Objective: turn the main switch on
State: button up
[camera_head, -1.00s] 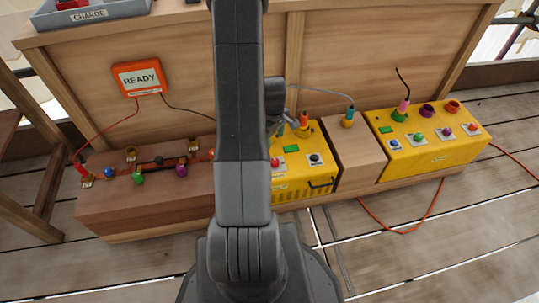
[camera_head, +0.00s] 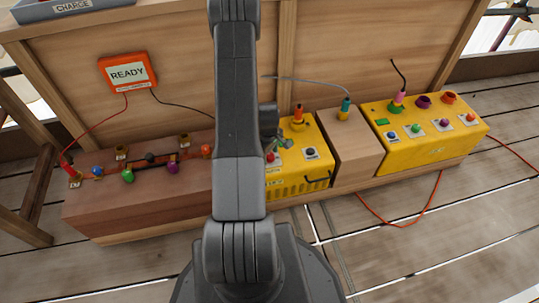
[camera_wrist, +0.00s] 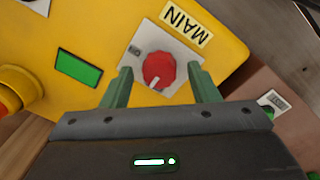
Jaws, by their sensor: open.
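The main switch is a red round knob (camera_wrist: 158,70) on a white plate beside a MAIN label (camera_wrist: 186,25) on the yellow box (camera_wrist: 100,25). A white mark on the knob points to the lower left in the wrist view. The knob also shows in the head view (camera_head: 270,157), partly behind my arm. My gripper (camera_wrist: 161,80) is open, with one green finger on each side of the knob in the wrist view. Whether the fingers touch it or reach down around it I cannot tell. In the head view my gripper (camera_head: 276,142) is just above the knob.
A green panel (camera_wrist: 79,68) sits beside the switch. A black knob (camera_head: 310,153) and an orange-topped post (camera_head: 298,115) are close by on the box. A wooden block (camera_head: 352,150) with a cable plug stands to the right, a brown box (camera_head: 130,205) to the left.

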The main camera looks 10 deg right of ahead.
jog(key=c, duration=1)
